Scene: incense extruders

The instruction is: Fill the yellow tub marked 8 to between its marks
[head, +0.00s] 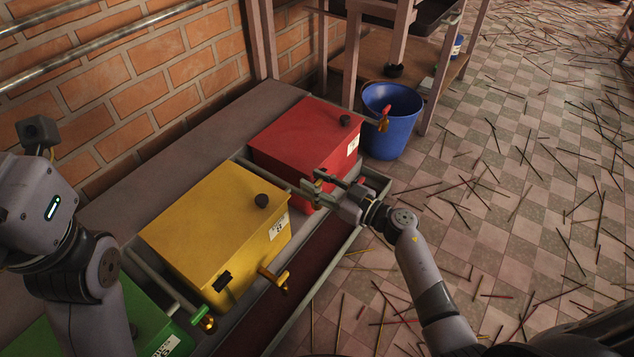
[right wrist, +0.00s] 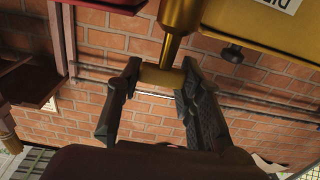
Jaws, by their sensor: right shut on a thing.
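The yellow tub (head: 200,225) stands in the middle of the bench, lid closed, with a dark round knob on top. Its white label is too small to read surely. A small black patch (head: 222,281) is on its front, and a brass tap with an orange handle (head: 275,280) sticks out low in front. The level inside is hidden. My right gripper (head: 318,188) is at the pipe end between the yellow and red tubs. In the right wrist view its fingers are shut on a brass tap part (right wrist: 160,77), below a brass stem.
A red tub (head: 308,145) stands behind, and a green tub (head: 145,320) in front at the left. A green-handled tap (head: 203,318) is between green and yellow. A blue bucket (head: 392,125) stands beyond the red tub. Thin sticks litter the tiled floor.

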